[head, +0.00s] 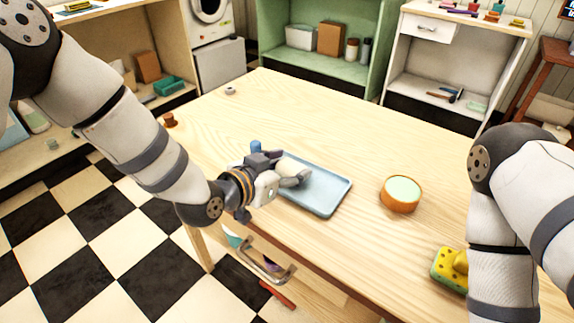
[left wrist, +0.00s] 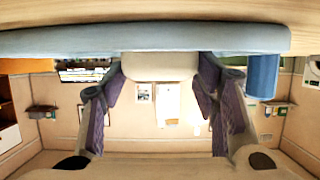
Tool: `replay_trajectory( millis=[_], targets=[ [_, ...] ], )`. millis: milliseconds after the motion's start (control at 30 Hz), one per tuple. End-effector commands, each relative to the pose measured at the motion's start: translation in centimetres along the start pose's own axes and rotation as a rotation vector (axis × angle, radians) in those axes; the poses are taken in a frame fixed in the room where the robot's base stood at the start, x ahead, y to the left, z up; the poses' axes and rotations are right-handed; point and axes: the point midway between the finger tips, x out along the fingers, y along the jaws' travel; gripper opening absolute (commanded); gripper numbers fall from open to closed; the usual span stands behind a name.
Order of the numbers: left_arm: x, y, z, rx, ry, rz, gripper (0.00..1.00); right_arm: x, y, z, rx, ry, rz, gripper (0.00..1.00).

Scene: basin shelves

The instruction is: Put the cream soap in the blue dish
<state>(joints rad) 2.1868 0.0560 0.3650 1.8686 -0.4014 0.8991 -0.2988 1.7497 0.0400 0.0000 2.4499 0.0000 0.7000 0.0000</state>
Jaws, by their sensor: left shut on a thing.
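The blue dish (head: 333,198) is a shallow light-blue rectangular tray on the wooden table, left of the table's middle. My left gripper (head: 290,172) reaches over its left end. It is shut on the cream soap (left wrist: 160,66), a pale rounded block that sits between the two finger pads in the left wrist view. In that view the rim of the blue dish (left wrist: 60,41) runs right along the soap, so the soap is at or just above the dish; contact cannot be told. In the head view the gripper largely hides the soap. My right gripper is out of view.
A small blue cylinder (head: 256,146) stands behind the left gripper. A round orange-rimmed container (head: 401,193) with a pale green top is right of the dish. A yellow-green sponge (head: 449,271) lies near my right arm. The table's far middle is clear.

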Motion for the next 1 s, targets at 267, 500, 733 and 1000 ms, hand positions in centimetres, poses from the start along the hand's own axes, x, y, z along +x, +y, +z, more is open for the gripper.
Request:
replay_trajectory(
  millis=[267,500,733,1000],
  targets=[
    [0.0,0.0,0.1,0.001,-0.002,-0.001,0.25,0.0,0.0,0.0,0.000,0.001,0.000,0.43],
    [-0.1,-0.1,0.1,0.002,-0.001,-0.002,0.74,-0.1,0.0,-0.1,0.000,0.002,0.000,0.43],
    [-0.2,-0.1,-0.3,0.002,0.001,-0.002,0.74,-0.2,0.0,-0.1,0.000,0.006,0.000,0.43],
    [-5.9,-0.1,-1.0,0.007,0.008,-0.005,0.74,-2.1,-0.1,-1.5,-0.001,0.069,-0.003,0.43]
  ],
)
